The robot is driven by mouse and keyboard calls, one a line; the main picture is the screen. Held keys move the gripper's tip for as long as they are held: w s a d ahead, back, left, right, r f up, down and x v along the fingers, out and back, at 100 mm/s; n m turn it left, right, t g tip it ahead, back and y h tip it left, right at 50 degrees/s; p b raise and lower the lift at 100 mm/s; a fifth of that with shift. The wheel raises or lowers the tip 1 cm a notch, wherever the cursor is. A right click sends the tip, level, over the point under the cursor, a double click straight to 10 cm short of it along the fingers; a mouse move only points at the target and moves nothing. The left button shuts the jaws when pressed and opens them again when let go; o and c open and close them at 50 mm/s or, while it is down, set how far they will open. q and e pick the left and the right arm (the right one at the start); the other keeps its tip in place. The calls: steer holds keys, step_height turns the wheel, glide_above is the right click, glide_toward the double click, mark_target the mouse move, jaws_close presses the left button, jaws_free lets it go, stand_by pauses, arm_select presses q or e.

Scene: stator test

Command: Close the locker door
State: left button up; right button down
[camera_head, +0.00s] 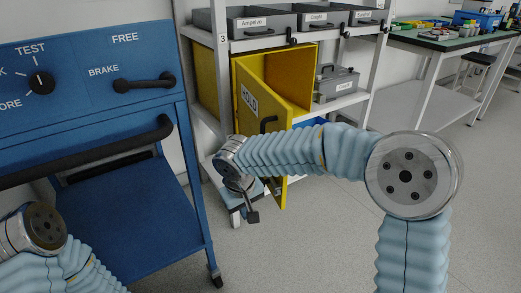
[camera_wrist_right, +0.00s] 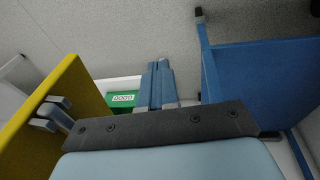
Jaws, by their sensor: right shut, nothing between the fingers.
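The yellow locker (camera_head: 292,75) sits on the shelf rack, and its inside shows to the right of its door. The locker door (camera_head: 250,83), marked HOLD, stands open, swung outward, with a dark handle (camera_head: 268,123). My right forearm hides part of its lower area. My right gripper (camera_head: 252,216) is shut and empty, low and left of the door's lower part. In the right wrist view its fingers (camera_wrist_right: 158,86) are together, and the yellow door (camera_wrist_right: 40,115) is at left, apart from them. My left arm shows at lower left, but its gripper is out of view.
A blue cart (camera_head: 120,210) with a control panel (camera_head: 90,70) and dark push bar stands left of the right gripper. Grey bins (camera_head: 255,22) fill the top shelf. A grey case (camera_head: 335,82) sits right of the locker.

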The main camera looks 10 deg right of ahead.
steer(key=s+d+r+m+t+h+p, duration=0.1)
steer(key=d+r+m+t+h, duration=0.1)
steer(key=r, duration=1)
steer(key=s+d+r+m+t+h, duration=0.1)
steer(key=s+r+h, duration=0.1)
steer(key=r, duration=1.1)
steer(key=b+x, duration=0.1)
steer(key=x, duration=0.8)
steer(key=shift+w+f, duration=0.3)
steer(key=shift+f, duration=0.05)
steer(key=shift+d, duration=0.1)
